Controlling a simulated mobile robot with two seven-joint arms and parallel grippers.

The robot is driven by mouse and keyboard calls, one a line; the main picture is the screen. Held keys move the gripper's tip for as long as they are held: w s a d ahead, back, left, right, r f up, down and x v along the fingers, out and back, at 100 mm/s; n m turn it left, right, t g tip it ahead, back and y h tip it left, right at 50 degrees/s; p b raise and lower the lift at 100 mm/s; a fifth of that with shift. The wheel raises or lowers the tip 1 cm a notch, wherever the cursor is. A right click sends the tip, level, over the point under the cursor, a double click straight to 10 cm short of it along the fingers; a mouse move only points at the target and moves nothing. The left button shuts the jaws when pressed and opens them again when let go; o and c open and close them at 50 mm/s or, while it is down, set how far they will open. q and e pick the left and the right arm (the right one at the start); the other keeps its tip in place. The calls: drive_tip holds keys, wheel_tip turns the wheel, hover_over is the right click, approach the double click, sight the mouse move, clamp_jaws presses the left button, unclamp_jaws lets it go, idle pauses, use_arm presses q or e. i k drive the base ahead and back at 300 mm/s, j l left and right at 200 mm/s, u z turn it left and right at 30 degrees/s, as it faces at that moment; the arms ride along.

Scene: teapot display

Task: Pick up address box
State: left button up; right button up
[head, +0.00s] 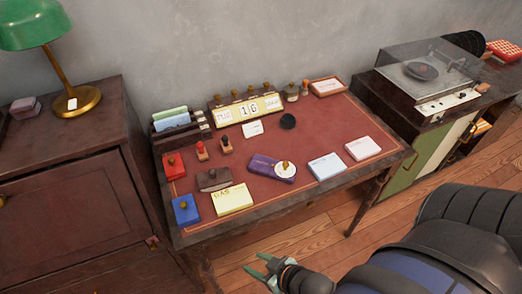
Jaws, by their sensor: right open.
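Several small boxes lie on the red-topped desk (300,210). They include a red box (174,172) and a blue box (186,214) at the left, a yellow box (232,203) at the front, and a light blue box (327,171) and a pinkish-white box (363,149) at the right. Their labels are too small to read, so I cannot tell which is the address box. My right gripper (256,264) is open and empty, in front of the desk's front edge and apart from all boxes. My left gripper is not in view.
A purple box (261,167) with a round white piece, dark-handled stamps (226,145), a date display (248,109) and a card holder (178,128) crowd the desk. A cabinet with a green lamp (35,25) stands left, a record player (425,75) right. Wooden floor shows in front.

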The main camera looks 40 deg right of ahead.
sight(273, 168)
drive_tip(key=k+l+u, duration=0.1)
drive_tip(key=l+u, duration=0.2)
drive_tip(key=k+l+u, duration=0.25)
drive_tip(key=l, duration=0.25)
drive_tip(key=k+l, duration=0.1)
drive_tip(key=l, duration=0.2)
drive_tip(key=k+l+u, duration=0.1)
drive_tip(key=l, duration=0.2)
drive_tip(key=k+l+u, duration=0.1)
drive_tip(key=k+l, duration=0.05)
drive_tip(key=l, duration=0.1)
